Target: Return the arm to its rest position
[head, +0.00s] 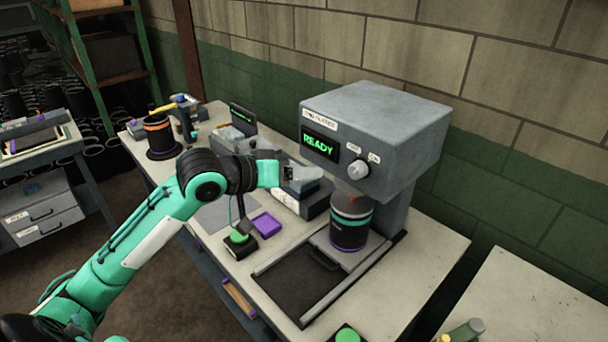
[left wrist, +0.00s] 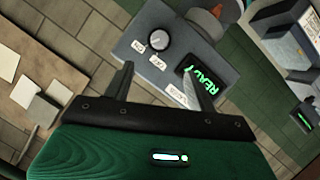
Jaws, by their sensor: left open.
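My left arm, teal with black joints, reaches in from the left in the head view. My left gripper (head: 305,177) is over the bench, left of the grey press (head: 395,130), whose screen reads READY. In the left wrist view my left gripper (left wrist: 158,72) is open with nothing between its fingers; the press (left wrist: 165,65) shows tilted behind them. A black sleeve with teal and purple bands (head: 350,232) stands upright under the press head, apart from the gripper. My right gripper is not in view.
On the bench (head: 425,275) are a green button (head: 237,237), a purple tray (head: 267,225) and, at the far end, a black container with an orange band (head: 160,138). Another green button (head: 347,335) is at the front edge. A green shelf rack (head: 100,45) stands at the back left.

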